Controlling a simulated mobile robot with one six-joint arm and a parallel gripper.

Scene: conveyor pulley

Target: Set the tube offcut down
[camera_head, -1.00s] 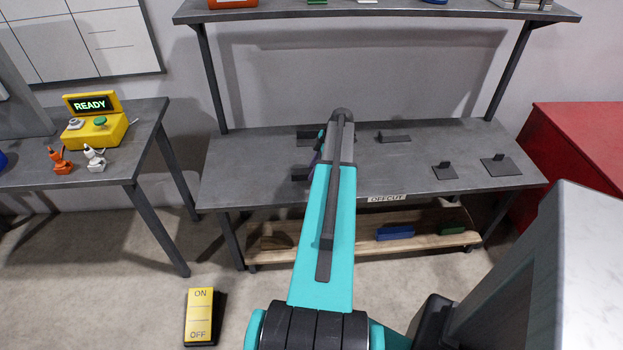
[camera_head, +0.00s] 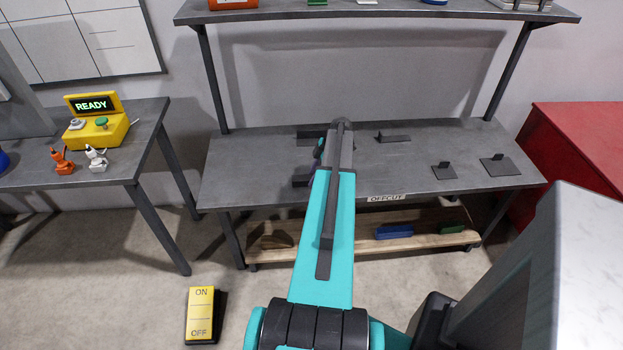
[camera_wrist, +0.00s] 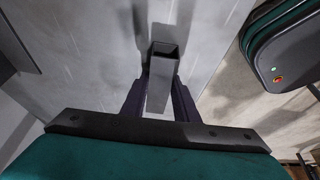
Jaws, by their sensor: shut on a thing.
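The tube offcut (camera_wrist: 164,65) is a grey, square, hollow piece with its open end toward the top of the wrist view. My gripper (camera_wrist: 160,92) is shut on it, with one dark finger along each side. In the head view my arm hides the gripper and the tube, so the gap between tube and bench cannot be told. The grey workbench (camera_head: 250,165) lies beyond and under my arm. An OFFCUT label (camera_head: 387,198) is on its front edge.
Small dark brackets stand on the bench at the back (camera_head: 395,137) and right (camera_head: 445,171). Others are partly behind my arm. A lower wooden shelf (camera_head: 345,247) holds a blue block (camera_head: 394,232). A red cabinet (camera_head: 585,150) stands at right. The bench's front middle-right is clear.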

